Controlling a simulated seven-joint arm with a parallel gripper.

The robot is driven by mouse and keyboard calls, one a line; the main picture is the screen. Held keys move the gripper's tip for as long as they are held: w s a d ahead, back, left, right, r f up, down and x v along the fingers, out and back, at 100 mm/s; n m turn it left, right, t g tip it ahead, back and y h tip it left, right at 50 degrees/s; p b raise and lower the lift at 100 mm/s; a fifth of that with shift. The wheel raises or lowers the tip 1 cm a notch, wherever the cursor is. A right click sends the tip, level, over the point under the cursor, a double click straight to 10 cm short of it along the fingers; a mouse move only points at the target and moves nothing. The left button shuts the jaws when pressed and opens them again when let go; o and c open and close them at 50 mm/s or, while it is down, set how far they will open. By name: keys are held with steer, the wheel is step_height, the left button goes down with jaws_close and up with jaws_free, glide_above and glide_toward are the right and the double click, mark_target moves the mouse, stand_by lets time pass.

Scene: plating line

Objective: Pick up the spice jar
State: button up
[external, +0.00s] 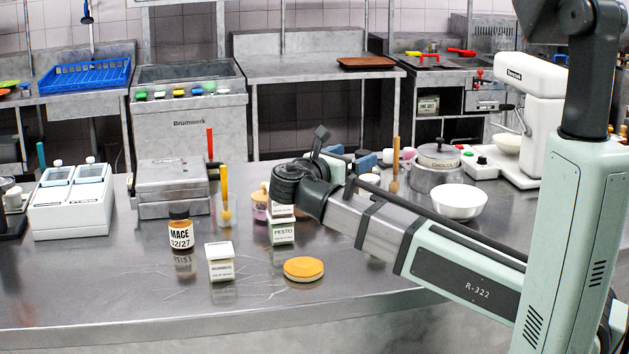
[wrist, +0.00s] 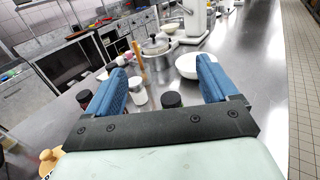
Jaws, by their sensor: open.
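The spice jar (external: 181,232), brown with a dark lid and a label reading MACE 02/27, stands upright on the steel counter at left in the external view. My gripper (external: 377,160) is open, well to the right of and behind that jar, partly hidden by my arm. In the wrist view my open gripper (wrist: 160,78) has its two blue fingers wide apart. A dark-lidded container (wrist: 171,99) and a white-lidded jar (wrist: 139,95) show between them, farther off. I cannot tell whether either dark-lidded container there is a spice jar.
A white box (external: 220,262), a PESTO container (external: 282,233) and an orange-topped round item (external: 304,268) stand near the jar. A two-lidded white unit (external: 72,205) is left. A pot (external: 437,178) and white bowl (external: 458,203) stand right. The counter front is clear.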

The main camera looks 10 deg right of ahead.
step_height(320, 180, down, 14)
steer(key=shift+f, duration=0.1)
steer(key=shift+d+f, duration=0.15)
steer(key=x, duration=0.8)
steer(key=shift+w+d+f, duration=0.1)
steer(key=shift+w+d, duration=0.05)
steer(key=shift+w, duration=0.05)
steer(key=shift+f+x, duration=0.2)
steer(key=shift+x, duration=1.1)
steer(key=shift+f+x, duration=0.15)
steer(key=shift+x, duration=1.15)
steer(key=c, duration=1.2)
steer(key=shift+c, duration=0.2)
